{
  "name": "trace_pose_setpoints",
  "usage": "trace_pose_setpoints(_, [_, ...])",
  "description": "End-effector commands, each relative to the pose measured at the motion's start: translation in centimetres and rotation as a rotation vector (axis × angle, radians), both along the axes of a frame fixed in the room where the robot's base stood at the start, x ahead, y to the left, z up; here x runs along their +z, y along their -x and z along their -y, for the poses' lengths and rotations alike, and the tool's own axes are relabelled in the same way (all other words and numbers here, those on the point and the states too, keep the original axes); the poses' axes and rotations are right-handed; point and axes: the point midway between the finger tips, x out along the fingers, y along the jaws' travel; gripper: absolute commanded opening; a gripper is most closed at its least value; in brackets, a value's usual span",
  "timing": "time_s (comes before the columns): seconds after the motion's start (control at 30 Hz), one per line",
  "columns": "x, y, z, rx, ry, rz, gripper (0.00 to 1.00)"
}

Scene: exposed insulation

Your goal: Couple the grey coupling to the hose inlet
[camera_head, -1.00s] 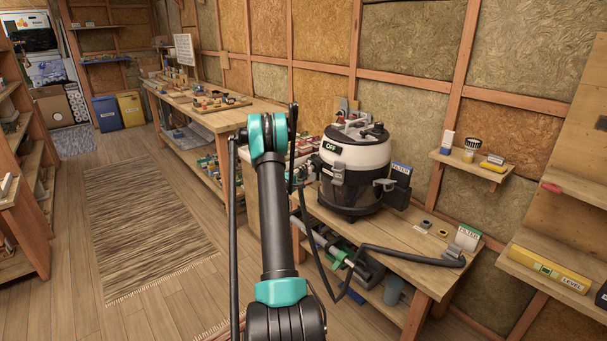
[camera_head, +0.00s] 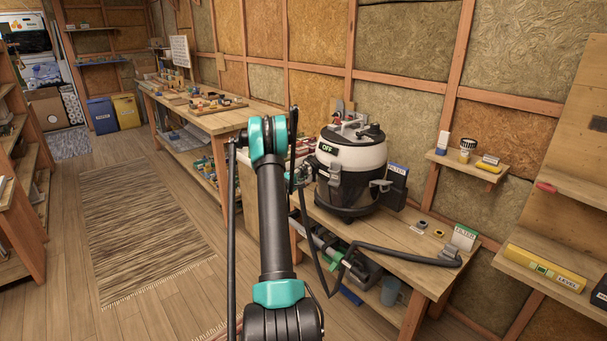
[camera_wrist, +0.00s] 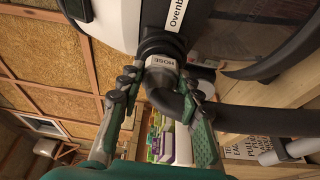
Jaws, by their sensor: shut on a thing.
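The vacuum cleaner (camera_head: 352,158) has a white band, a black base and a label reading OFF, and stands upright on the bench. In the wrist view its black ringed hose inlet (camera_wrist: 162,40) shows at top centre. The grey coupling (camera_wrist: 161,63), marked HOSE, lies in line with the inlet and appears to meet it; I cannot tell how deep it sits. My gripper (camera_wrist: 165,84) is shut on the grey coupling, one finger on each side. The black hose (camera_wrist: 245,119) bends away to the right below the coupling. In the head view my arm partly hides the gripper.
The hose (camera_head: 400,250) hangs below the bench (camera_head: 400,275) front and lies across its top. A wall shelf (camera_head: 468,168) is behind. The floor left of my arm is clear apart from a rug (camera_head: 150,235).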

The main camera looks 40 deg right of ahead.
Motion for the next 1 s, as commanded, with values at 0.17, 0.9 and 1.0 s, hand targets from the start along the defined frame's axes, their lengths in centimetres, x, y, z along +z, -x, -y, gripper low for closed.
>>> trace_pose_setpoints(0.17, [0.0, 0.0, 0.3, 0.000, 0.000, 0.000, 0.39])
trace_pose_setpoints(0.9, [0.0, 1.2, -3.1, 0.003, 0.000, 0.000, 0.58])
trace_pose_setpoints(1.0, [0.0, 2.0, -5.1, 0.003, 0.000, 0.000, 0.58])
